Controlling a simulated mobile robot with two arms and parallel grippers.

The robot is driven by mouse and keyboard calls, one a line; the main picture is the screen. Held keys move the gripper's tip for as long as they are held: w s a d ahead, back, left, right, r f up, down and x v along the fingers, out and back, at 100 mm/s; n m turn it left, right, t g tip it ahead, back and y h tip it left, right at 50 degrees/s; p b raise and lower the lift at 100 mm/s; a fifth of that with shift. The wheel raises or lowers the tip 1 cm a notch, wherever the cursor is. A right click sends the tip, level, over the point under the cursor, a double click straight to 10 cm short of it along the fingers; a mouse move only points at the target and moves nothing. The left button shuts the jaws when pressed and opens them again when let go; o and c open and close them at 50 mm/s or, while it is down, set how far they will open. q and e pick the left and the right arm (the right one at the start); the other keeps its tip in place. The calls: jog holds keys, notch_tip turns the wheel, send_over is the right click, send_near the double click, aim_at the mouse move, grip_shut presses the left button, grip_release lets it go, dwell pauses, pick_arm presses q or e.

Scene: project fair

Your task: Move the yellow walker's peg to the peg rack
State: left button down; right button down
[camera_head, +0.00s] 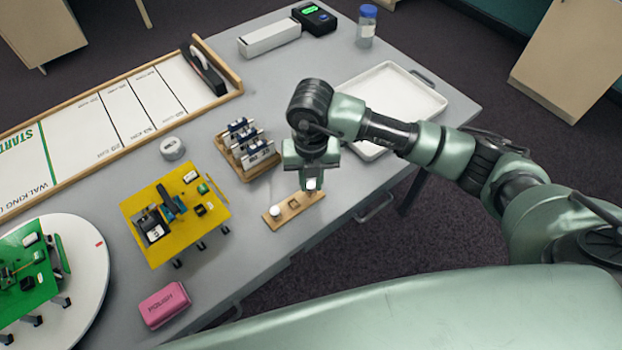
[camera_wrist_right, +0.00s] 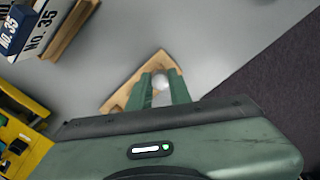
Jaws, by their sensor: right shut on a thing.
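The yellow walker (camera_head: 205,229) stands on short dark legs at the middle left of the table, with electronic parts on its top plate. The wooden peg rack (camera_head: 291,207) lies to its right, near the table's front edge. One white peg (camera_head: 275,211) stands at the rack's left end, and an empty square hole shows in its middle. My right gripper (camera_head: 312,186) points down at the rack's right end, shut on a second white peg (camera_wrist_right: 160,82). Whether this peg is seated in the rack is hidden by the fingers. My left gripper is not in view.
A wooden tray (camera_head: 239,164) with several labelled modules is behind the rack. A pink box (camera_head: 164,305) lies at the front left. A green walker (camera_head: 27,262) is on a white round plate (camera_head: 90,262). A white tray (camera_head: 398,92) lies behind my right arm.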

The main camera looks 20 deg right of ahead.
jog(key=shift+f+b, duration=0.35)
jog(key=shift+b, duration=0.05)
dwell(0.6)
jog(key=c, duration=1.2)
grip_release()
jog(key=shift+r, duration=0.15)
jog(key=shift+r+p, duration=2.65)
jog(key=shift+r, duration=1)
